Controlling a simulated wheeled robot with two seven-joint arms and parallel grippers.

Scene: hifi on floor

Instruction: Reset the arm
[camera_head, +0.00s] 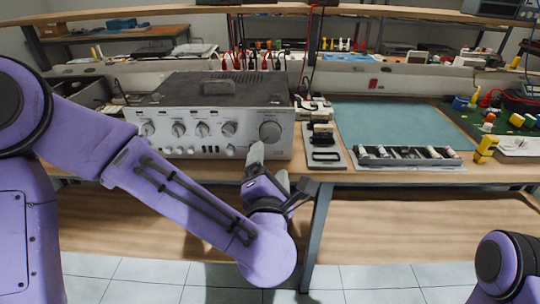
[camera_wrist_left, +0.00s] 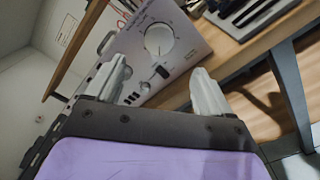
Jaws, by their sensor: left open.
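My left arm reaches in from the left in the head view, and its gripper (camera_head: 268,168) is in front of the right end of the hifi amplifier. The two pale fingers are apart with nothing between them. In the left wrist view the open gripper (camera_wrist_left: 158,90) points toward the amplifier (camera_wrist_left: 185,55) front, with its large round knob (camera_wrist_left: 158,39) beyond the fingertips. The silver amplifier (camera_head: 212,119) with a dark top stands on the workbench. My right arm shows only as a purple part at the lower right; its gripper is out of view.
Right of the amplifier, a small tray (camera_head: 324,160) and a long parts tray (camera_head: 410,160) lie near the bench (camera_head: 380,176) front edge. A teal mat (camera_head: 390,125) lies behind. A yellow piece (camera_head: 486,148) stands farther right. A bench leg (camera_head: 316,235) is just right of my left gripper.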

